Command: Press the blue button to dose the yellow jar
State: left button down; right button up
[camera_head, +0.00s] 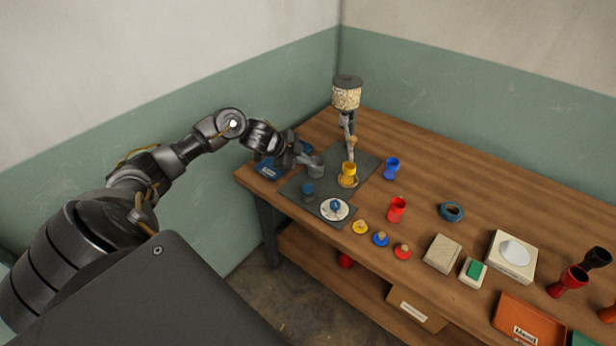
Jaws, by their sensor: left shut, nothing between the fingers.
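The yellow jar (348,173), goblet-shaped, stands upright on the dark mat (372,165), below the spout of a dispenser (347,95) with a clear hopper of pale grains. A dark blue round piece (308,188) sits on the mat's near left part. A white disc (341,214) with a blue knob (336,205) lies in front of it. I cannot tell for certain which one is the blue button. My left gripper (304,160) is shut and empty, low over the mat's left side, close to a grey cylinder (316,167). Contact is not clear. My right gripper is out of view.
A blue tray (268,170) lies at the table's left edge, partly behind my gripper. A blue goblet (392,168) and a red goblet (397,209) stand right of the mat. Yellow, blue and red lids lie along the front. Boxes and more goblets fill the right.

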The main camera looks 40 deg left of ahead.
pick_arm(q)
jog(key=b, duration=0.7)
send_over(308, 187)
jog(key=s, duration=0.1)
jog(key=f, duration=0.7)
jog(key=shift+s+a, duration=0.1)
jog(key=shift+a, duration=0.15)
jog(key=shift+f+b, duration=0.3)
jog(key=shift+f, duration=0.55)
jog(key=shift+f, duration=0.4)
jog(key=shift+f+b, duration=0.7)
jog(key=shift+f, duration=0.35)
dwell(1.1)
jog(key=shift+r, duration=0.1)
jog(key=shift+r+p, duration=1.35)
jog(key=shift+p, duration=0.05)
